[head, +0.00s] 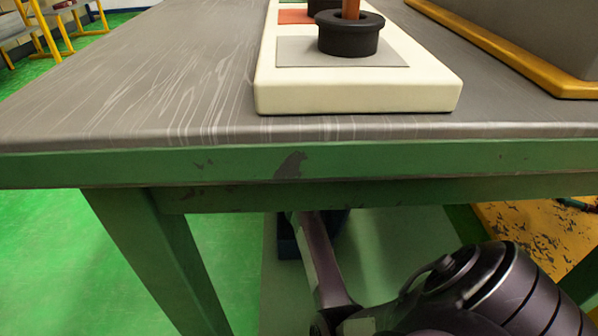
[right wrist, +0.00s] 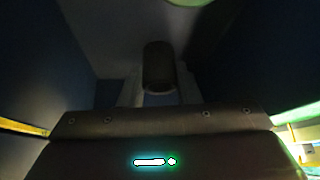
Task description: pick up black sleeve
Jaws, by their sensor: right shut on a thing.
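In the right wrist view, a black sleeve (right wrist: 158,62) shows dimly between the fingers of my right gripper (right wrist: 158,88), which is shut on it. The picture is dark there, so the fingertips and the exact grip are hard to make out. In the head view my right arm reaches low beneath the table edge, and the table hides its gripper. My left gripper is in neither view.
A cream board (head: 357,97) lies on the grey table (head: 150,75). A black ring (head: 348,45) with an orange-brown rod (head: 351,8) stands on its grey patch. A yellow-edged box (head: 520,65) is at right. Dark walls (right wrist: 265,50) surround my right gripper.

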